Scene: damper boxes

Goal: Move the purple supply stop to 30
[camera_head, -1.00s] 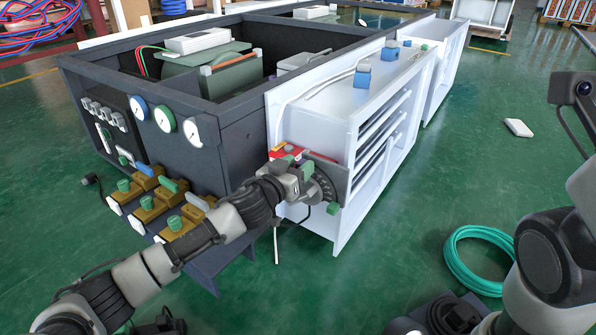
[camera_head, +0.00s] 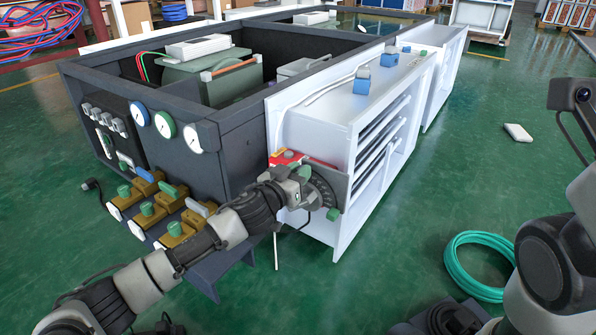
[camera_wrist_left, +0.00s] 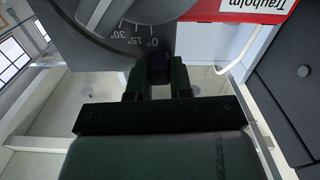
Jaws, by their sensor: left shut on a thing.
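The grey dial plate (camera_head: 352,178) with its dark scale is on the near end of the white damper box. In the left wrist view the dial plate (camera_wrist_left: 110,50) shows marks 0°, 15° and 30° upside down. My left gripper (camera_head: 308,183) is at this dial. In the left wrist view its fingers (camera_wrist_left: 158,80) are shut on a small dark purplish block, the purple supply stop (camera_wrist_left: 158,68), beside the 0° mark. The fingers and wrist hide much of it; it cannot be made out in the head view. My right gripper is not in view.
Brown valves with green handles (camera_head: 147,209) stand on the dark unit to the left. A coiled green hose (camera_head: 478,266) lies on the floor, right.

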